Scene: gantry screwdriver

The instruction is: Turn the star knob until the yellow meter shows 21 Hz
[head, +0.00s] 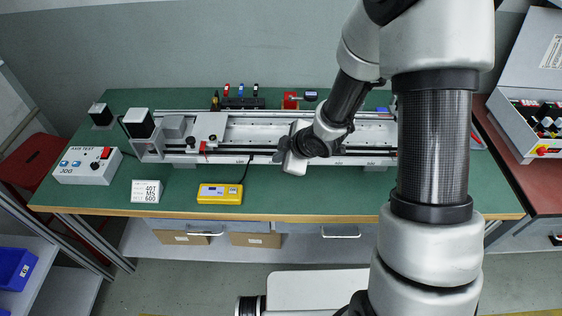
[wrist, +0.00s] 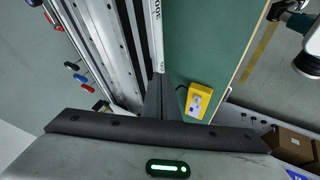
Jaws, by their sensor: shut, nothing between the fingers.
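The yellow meter (head: 220,196) lies on the green bench top near its front edge, left of my gripper. The yellow meter also shows in the wrist view (wrist: 198,102), right of the fingers; its reading is too small to make out. My gripper (head: 292,167) is over the front rail of the gantry, apart from the meter. In the wrist view the dark fingers of my gripper (wrist: 165,100) are together and empty.
The gantry carriage (head: 210,128) is on the rail left of my gripper. A white control box (head: 86,167) and a white carton (head: 146,191) are at the left. Several coloured-handled tools stand in a rack (head: 240,102) behind. Bare green bench lies right of the meter.

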